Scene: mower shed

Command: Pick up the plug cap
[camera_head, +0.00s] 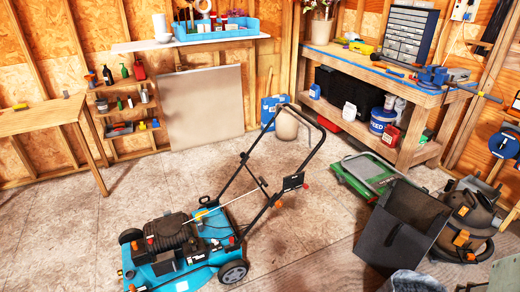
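A blue push mower (180,250) stands on the floor at the lower middle, with a dark engine (172,232) on its deck and a black folding handle rising to the upper right. A thin pale rod with a yellow part (203,214) slants up beside the engine. Small dark and orange parts show around the engine, but I cannot make out which of them, if any, is the plug cap. My gripper is not in view.
A workbench (390,72) stands at the back right and a wooden table (40,117) at the left. A dark grey bin (402,225), a shop vacuum (466,225) and a green trolley (365,172) crowd the right. The floor (65,220) left of the mower is clear.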

